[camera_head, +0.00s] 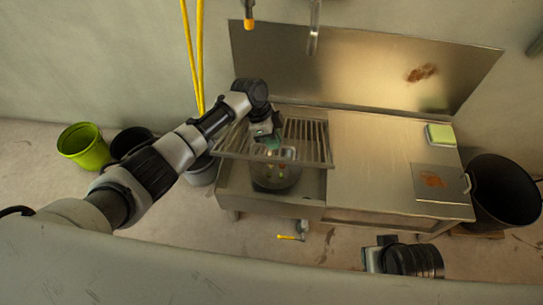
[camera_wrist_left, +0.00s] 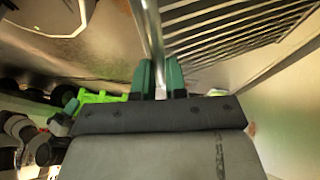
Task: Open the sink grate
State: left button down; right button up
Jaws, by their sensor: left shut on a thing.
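The sink grate (camera_head: 316,142) is a metal frame with parallel bars. In the head view it sits over the left part of the steel sink (camera_head: 262,199), with its front edge raised and tilted above the basin. My left gripper (camera_head: 272,143) is shut on the grate's front bar. In the left wrist view the green fingertips (camera_wrist_left: 160,78) close around a metal bar of the grate (camera_wrist_left: 235,28). Beneath the grate the basin shows a few small orange and pale items, hard to make out. My right gripper (camera_head: 372,258) is low, in front of the counter; its fingers are not clear.
The steel counter right of the sink holds a green-yellow sponge (camera_head: 440,135) and a rust-stained plate with a handle (camera_head: 437,182). A black bin (camera_head: 500,195) stands at right and a green bucket (camera_head: 82,145) at left. A faucet (camera_head: 314,30) hangs above.

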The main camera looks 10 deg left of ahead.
pick_arm(q)
jog(key=shift+w+a+r, duration=0.1)
jog(key=shift+w+r, duration=1.4)
jog(key=shift+r, duration=0.05)
pick_arm(e)
jog(key=shift+s+r, duration=0.2)
jog(key=shift+r, duration=0.2)
pick_arm(q)
jog(key=c, duration=1.6)
grip_release()
jog(key=o, duration=0.4)
jog(key=shift+w+f, duration=0.2)
jog(key=shift+f, duration=0.05)
jog(key=shift+o, duration=0.2)
jog(key=shift+r, duration=0.15)
pick_arm(e)
jog(key=shift+w, duration=0.15)
pick_arm(q)
jog(key=p+v, duration=0.2)
jog(key=v, duration=0.8)
jog(key=shift+r, duration=0.35)
pick_arm(e)
jog(key=s+x, duration=0.1)
jog(key=x, duration=0.6)
jog(key=shift+f, duration=0.5)
